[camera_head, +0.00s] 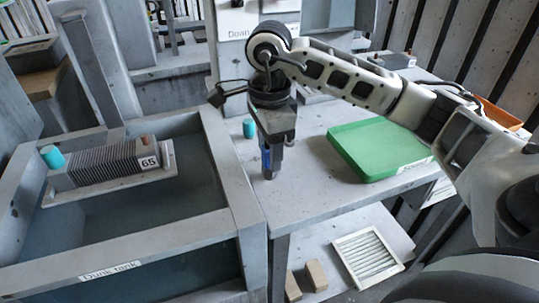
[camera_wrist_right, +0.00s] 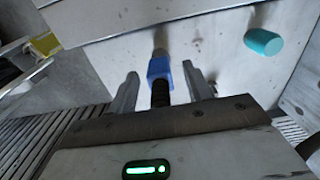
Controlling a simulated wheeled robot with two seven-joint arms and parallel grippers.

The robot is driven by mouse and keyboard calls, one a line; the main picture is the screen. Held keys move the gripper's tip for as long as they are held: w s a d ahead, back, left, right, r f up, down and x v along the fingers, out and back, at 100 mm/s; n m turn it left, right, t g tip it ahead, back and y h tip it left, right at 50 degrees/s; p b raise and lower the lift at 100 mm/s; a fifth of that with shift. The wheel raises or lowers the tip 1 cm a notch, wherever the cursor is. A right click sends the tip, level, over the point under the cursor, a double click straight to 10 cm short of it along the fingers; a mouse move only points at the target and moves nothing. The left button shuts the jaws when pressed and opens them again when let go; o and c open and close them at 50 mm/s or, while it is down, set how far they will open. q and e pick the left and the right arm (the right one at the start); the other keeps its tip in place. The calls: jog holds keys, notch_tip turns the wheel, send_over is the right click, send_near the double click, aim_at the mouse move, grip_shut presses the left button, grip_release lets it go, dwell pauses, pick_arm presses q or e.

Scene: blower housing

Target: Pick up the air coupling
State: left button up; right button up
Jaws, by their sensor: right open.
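The air coupling (camera_wrist_right: 159,68) shows in the right wrist view as a blue body with a dark ribbed part at its near end and a metal tip at its far end. In the head view its blue side (camera_head: 266,159) shows just below my right gripper (camera_head: 271,150). My right gripper, seen in the right wrist view (camera_wrist_right: 160,92), is open and points down at the grey table. Its two fingers stand on either side of the coupling, with gaps visible on both sides. The coupling's ribbed end is partly hidden by the gripper body. My left gripper is not in view.
A teal cylinder (camera_head: 249,128) stands on the table (camera_head: 310,196) close by, also in the wrist view (camera_wrist_right: 263,42). A green tray (camera_head: 375,150) lies to the right. The dunk tank (camera_head: 247,210) is at left, with a finned block (camera_head: 105,163) numbered 65 on it.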

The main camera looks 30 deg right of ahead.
jog(key=shift+f, duration=0.65)
grip_shut()
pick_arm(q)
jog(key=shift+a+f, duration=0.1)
pick_arm(e)
jog(key=shift+r, duration=0.1)
jog(key=shift+r, duration=0.45)
notch_tip(320, 180, up, 2)
jog(key=shift+r, duration=0.15)
pick_arm(q)
jog(key=shift+p, duration=0.3)
pick_arm(e)
jog(key=s+a+r, duration=0.9)
jog(key=s+a, duration=0.1)
jog(key=shift+r, duration=0.35)
